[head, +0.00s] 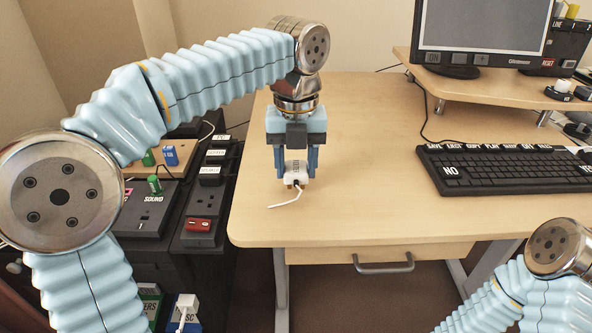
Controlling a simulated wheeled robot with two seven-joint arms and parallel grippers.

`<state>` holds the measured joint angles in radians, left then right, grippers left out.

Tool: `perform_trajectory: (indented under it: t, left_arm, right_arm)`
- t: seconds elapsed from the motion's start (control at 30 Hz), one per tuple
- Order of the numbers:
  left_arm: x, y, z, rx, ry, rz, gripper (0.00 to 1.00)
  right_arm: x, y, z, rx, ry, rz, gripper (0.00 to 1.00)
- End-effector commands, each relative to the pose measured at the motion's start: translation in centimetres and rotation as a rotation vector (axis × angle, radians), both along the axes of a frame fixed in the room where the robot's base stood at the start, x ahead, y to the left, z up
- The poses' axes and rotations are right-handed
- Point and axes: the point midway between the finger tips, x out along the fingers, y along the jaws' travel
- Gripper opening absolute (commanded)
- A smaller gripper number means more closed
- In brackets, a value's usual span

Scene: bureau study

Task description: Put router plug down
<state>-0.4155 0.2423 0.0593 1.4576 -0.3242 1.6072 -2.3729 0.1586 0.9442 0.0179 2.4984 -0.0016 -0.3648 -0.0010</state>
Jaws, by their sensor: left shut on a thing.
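The router plug (296,171) is a small white plug with brownish prongs at its lower end and a short white cable trailing to the lower left. My left gripper (296,176) points down over the left part of the desk, with its blue fingers on both sides of the plug. It is shut on the plug. The plug is at or just above the desk top; I cannot tell whether it touches. My right arm shows at the lower right corner, but its gripper is out of view.
The wooden desk (350,215) is clear around the plug. A black keyboard (500,170) lies to the right, below a monitor (480,30) on a riser (490,80). Left of the desk, a dark unit holds a power strip (205,190) and a SOUND box (150,215). A drawer handle (384,264) sticks out in front.

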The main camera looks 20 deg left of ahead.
Motion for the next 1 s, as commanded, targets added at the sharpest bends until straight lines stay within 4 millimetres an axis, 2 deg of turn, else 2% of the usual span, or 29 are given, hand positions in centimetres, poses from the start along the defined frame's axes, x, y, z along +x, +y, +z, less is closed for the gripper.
perform_trajectory:
  t: [0.1,0.47,0.5,0.63,0.9,1.0]
  left_arm:
    - [-0.04,0.02,-1.10,-0.001,-0.001,0.001,0.21]
    - [-0.03,0.00,-1.45,-0.001,-0.001,0.001,0.21]
    - [-0.03,-0.01,-1.39,-0.001,-0.001,0.001,0.53]
    - [-0.03,-0.01,-1.37,-0.001,-0.001,0.001,0.73]
    - [-0.04,-0.01,-1.30,-0.001,-0.001,0.001,0.74]
    - [-0.02,-0.01,-0.63,-0.001,-0.002,0.001,0.74]
  right_arm:
    - [0.05,-0.12,-0.35,-0.001,-0.001,-0.002,0.00]
    - [0.07,-0.14,-0.44,-0.002,-0.002,-0.003,0.00]
    - [0.07,-0.14,-0.38,-0.002,-0.002,-0.003,0.00]
    - [0.07,-0.13,-0.37,-0.002,-0.002,-0.002,0.00]
    - [0.07,-0.13,-0.34,-0.002,-0.002,-0.002,0.00]
    - [0.05,-0.07,-0.07,-0.001,-0.001,-0.002,0.00]
